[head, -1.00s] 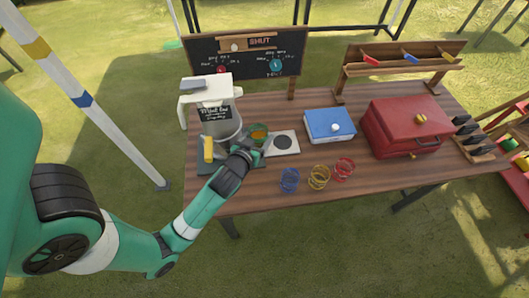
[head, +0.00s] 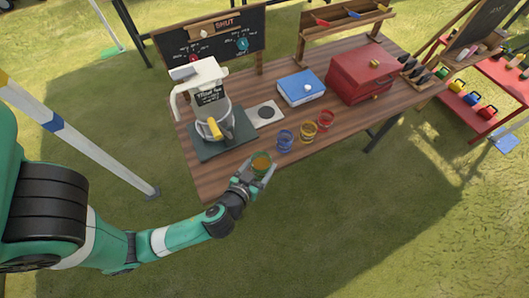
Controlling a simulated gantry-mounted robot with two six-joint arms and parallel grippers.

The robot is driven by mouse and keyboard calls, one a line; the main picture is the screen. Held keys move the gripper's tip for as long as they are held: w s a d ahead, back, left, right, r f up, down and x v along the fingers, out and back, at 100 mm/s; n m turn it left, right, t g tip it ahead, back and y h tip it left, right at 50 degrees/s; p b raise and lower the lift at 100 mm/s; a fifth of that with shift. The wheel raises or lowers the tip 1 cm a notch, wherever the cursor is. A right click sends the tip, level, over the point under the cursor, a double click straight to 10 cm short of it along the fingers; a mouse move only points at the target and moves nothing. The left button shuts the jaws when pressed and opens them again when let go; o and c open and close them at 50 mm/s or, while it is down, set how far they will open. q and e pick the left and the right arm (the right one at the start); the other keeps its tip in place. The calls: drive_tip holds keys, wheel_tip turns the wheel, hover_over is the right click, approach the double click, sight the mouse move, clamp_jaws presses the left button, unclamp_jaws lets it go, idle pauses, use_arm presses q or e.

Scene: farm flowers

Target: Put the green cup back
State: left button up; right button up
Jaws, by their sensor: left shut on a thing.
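The green cup (head: 261,161) shows at the front edge of the table, with something orange-brown inside it. My left gripper (head: 257,173) is shut on the green cup, with a finger on either side of it. I cannot tell whether the cup touches the table. Blue, yellow and red cups stand in a slanting row to its right: the blue cup (head: 285,141), the yellow cup (head: 309,132) and the red cup (head: 326,119). My right gripper is not in view.
The wooden table (head: 207,178) is bare at front left.

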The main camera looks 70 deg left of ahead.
sight(260, 160)
use_arm(q)
drive_tip(key=a+f+b, duration=0.1)
drive_tip(key=b, duration=0.1)
drive_tip(key=w+a+f+b, duration=0.1)
drive_tip(key=b, duration=0.1)
drive_tip(key=w+a+f+b, duration=0.1)
drive_tip(key=b, duration=0.1)
drive_tip(key=shift+a+b, duration=0.3)
drive_tip(key=w+a+f, duration=0.1)
drive_tip(key=a+f, duration=0.1)
drive_tip(key=w+a+f+b, duration=0.1)
drive_tip(key=a, duration=0.2)
drive_tip(key=w+a+f+b, duration=0.1)
drive_tip(key=w+a+f, duration=0.1)
drive_tip(key=shift+a+f, duration=0.35)
drive_tip(key=shift+a, duration=0.05)
drive_tip(key=shift+w+a+f, duration=0.15)
drive_tip(key=shift+a+f, duration=0.1)
drive_tip(key=shift+f, duration=0.05)
drive_tip(key=shift+w+a+f+b, duration=0.1)
drive_tip(key=shift+a+f+b, duration=0.1)
drive_tip(key=shift+f+b, duration=1.3)
drive_tip(key=shift+f+p, duration=0.35)
drive_tip(key=shift+f, duration=0.2)
drive_tip(key=o, duration=1.6)
drive_tip(key=shift+c, duration=0.2)
